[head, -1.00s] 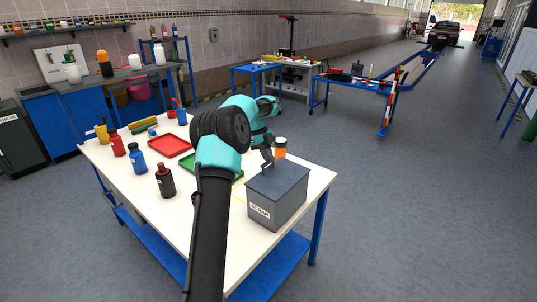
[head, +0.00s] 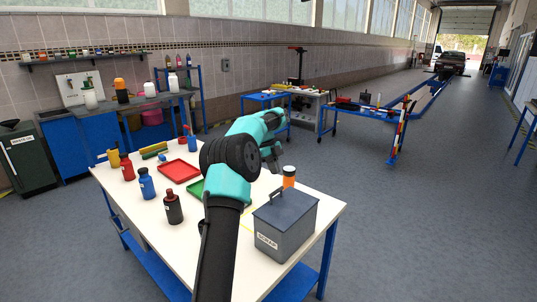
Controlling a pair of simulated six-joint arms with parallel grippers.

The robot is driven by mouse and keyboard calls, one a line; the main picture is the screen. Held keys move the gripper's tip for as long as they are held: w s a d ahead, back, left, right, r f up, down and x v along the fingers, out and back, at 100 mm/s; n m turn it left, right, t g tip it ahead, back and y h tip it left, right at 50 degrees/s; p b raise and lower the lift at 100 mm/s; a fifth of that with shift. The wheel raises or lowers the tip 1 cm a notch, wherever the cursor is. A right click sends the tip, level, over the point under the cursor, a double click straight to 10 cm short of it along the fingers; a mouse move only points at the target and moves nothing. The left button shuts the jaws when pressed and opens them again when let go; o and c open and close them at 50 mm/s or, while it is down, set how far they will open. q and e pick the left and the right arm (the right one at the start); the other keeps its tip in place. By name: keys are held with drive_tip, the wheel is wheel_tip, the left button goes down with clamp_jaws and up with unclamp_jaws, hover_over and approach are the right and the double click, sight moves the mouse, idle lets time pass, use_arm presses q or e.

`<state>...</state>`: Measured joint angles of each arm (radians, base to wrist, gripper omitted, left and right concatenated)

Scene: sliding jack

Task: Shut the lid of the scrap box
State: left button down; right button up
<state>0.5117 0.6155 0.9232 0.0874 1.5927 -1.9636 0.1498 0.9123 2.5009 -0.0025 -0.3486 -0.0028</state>
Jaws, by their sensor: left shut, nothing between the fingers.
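The grey scrap box (head: 288,235) stands at the right front of the white table, with a "SCRAP" label on its front left side. Its lid (head: 286,205) lies flat over the top and looks shut, with a small handle near its back left. My left gripper (head: 274,165) is shut and empty, above and behind the box, apart from the lid. My left arm covers the middle of the table and part of the green tray. My right gripper is not in view.
On the white table (head: 145,205) are a red tray (head: 180,171), a green tray (head: 196,190), an orange-capped bottle (head: 289,177) behind the box, and a dark bottle (head: 173,208). Several more bottles stand at the left. Open floor lies to the right.

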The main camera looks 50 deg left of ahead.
use_arm(q)
drive_tip(key=v, duration=0.6)
drive_tip(key=shift+a+r, duration=0.15)
drive_tip(key=shift+a, duration=0.25)
